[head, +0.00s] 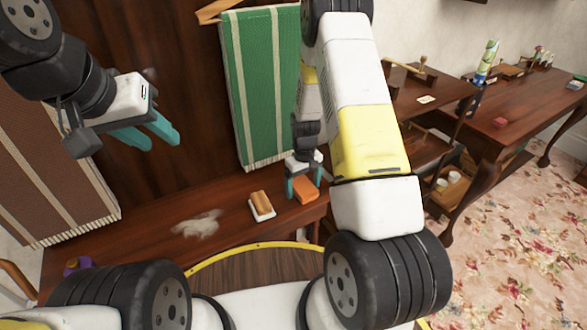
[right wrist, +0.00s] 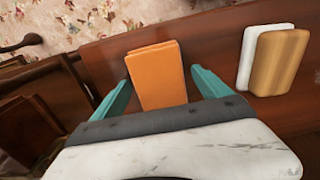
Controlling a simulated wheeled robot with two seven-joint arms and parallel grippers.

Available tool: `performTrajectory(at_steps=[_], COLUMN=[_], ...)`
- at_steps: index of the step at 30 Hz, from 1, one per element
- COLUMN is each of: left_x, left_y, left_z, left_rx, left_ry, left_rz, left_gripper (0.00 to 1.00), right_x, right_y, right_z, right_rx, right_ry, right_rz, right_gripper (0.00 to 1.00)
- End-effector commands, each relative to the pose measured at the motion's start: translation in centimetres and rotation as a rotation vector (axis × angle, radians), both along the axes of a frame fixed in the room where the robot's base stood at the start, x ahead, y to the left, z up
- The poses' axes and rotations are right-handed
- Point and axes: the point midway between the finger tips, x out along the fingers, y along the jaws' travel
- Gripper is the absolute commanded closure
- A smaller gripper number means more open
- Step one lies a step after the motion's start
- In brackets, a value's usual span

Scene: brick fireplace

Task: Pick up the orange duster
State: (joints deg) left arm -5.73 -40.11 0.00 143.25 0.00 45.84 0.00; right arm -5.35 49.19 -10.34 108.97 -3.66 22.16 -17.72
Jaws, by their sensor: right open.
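The orange duster (head: 305,190) lies on the dark wooden table near its right end. In the right wrist view the orange duster (right wrist: 157,75) shows as an orange block between the two teal fingers. My right gripper (head: 304,186) is open, pointing down, with a finger on either side of the duster. A gap shows beside each finger in the right wrist view (right wrist: 160,90), and the duster's lower end is hidden by the gripper body. My left gripper (head: 150,134) is raised at the upper left, away from the table; its two teal fingers are apart and empty.
A brush with a tan top and white base (head: 262,206) lies left of the duster; it also shows in the right wrist view (right wrist: 277,62). A whitish smear (head: 199,224) marks the table (head: 150,228). A purple object (head: 76,265) stands at the left. A green towel (head: 258,85) hangs behind.

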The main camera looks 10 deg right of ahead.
Motion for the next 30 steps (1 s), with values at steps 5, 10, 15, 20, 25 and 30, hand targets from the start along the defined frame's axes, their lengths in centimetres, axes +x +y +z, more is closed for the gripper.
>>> performTrajectory(at_steps=[5,10,15,20,25,30], left_x=[0.0,0.0,0.0,0.0,0.0,0.0], left_y=[0.0,0.0,0.0,0.0,0.0,0.0], left_z=[0.0,0.0,0.0,0.0,0.0,0.0], left_rx=[0.000,0.000,0.000,0.000,0.000,0.000], left_ry=[0.000,0.000,0.000,0.000,0.000,0.000], left_rz=[0.000,0.000,0.000,0.000,0.000,0.000], left_gripper=[0.64,0.64,0.64,0.64,0.64,0.64], right_x=[0.0,0.0,0.0,0.0,0.1,0.1], right_y=[0.0,0.0,0.0,0.0,0.0,0.0], right_z=[0.0,0.0,0.0,0.1,0.4,1.8], right_rx=[0.000,0.000,0.000,0.000,0.001,0.001], right_ry=[-0.001,-0.001,-0.001,-0.001,-0.002,-0.004], right_rz=[0.000,0.000,0.000,0.000,0.000,0.000], right_gripper=[0.13,0.46,0.78,0.79,0.79,0.79])
